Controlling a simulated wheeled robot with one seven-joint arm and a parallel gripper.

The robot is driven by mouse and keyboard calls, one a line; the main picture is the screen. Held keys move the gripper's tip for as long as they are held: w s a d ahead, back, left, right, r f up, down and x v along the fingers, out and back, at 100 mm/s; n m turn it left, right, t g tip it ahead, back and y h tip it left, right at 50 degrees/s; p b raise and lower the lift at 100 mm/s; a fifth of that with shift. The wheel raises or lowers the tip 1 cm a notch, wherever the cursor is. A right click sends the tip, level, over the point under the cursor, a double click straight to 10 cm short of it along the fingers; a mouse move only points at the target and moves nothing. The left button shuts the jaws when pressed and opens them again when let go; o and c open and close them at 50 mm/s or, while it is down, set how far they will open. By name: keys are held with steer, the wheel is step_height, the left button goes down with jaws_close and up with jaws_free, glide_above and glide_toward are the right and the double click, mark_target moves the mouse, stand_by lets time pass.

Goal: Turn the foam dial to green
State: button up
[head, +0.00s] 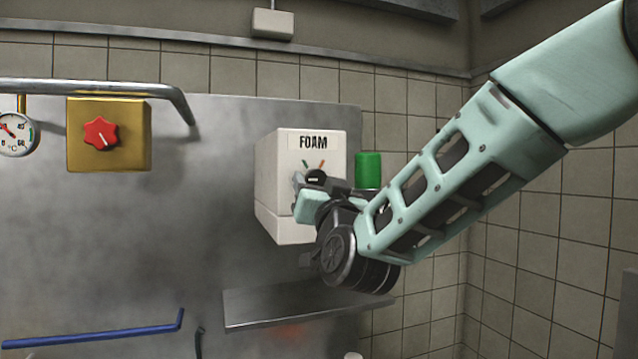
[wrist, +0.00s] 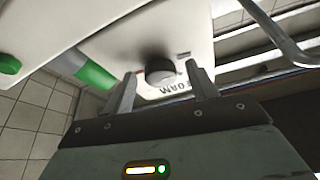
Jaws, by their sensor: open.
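The foam box (head: 271,180) is a white unit on the metal wall panel, labelled FOAM. A green mark and an orange-red mark show below its label in the head view. The foam dial (wrist: 160,73) is a round dark knob with a grey face, on the white front in the wrist view. My gripper (head: 310,186) is in front of the box's lower front and mostly hides the dial in the head view. In the wrist view its open fingers stand either side of the dial, with gaps visible. Where the dial points cannot be told.
A green cylinder (head: 368,170) stands at the box's right side. A metal shelf (head: 290,304) is below. A yellow box (head: 110,158) with a red knob (head: 101,134), a gauge (head: 14,134) and a pipe (head: 90,86) are at left. The panel between is clear.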

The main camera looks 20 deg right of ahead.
steer(key=c, duration=1)
steer(key=shift+f+m+b, duration=0.2)
steer(key=shift+m+b, duration=0.2)
steer(key=shift+b, duration=0.2)
steer(key=m+g+h+b, duration=0.1)
steer(key=m+b, duration=0.2)
steer(key=m+g+h+b, duration=0.1)
steer(key=m+h+b, duration=0.1)
steer(key=m, duration=0.2)
steer(key=m+h+b, duration=0.1)
steer(key=m+b, duration=0.2)
steer(key=shift+a+r+m+g+b, duration=0.25)
steer(key=shift+a+m+g+b, duration=0.05)
steer(key=shift+a+m+g, duration=0.1)
steer(key=shift+r+m+g+h+b, duration=0.15)
steer(key=shift+m+g+h+b, duration=0.15)
steer(key=shift+m, duration=0.55)
steer(key=shift+r+m+g+h+b, duration=0.15)
steer(key=shift+m+g, duration=0.25)
steer(key=shift+m, duration=0.45)
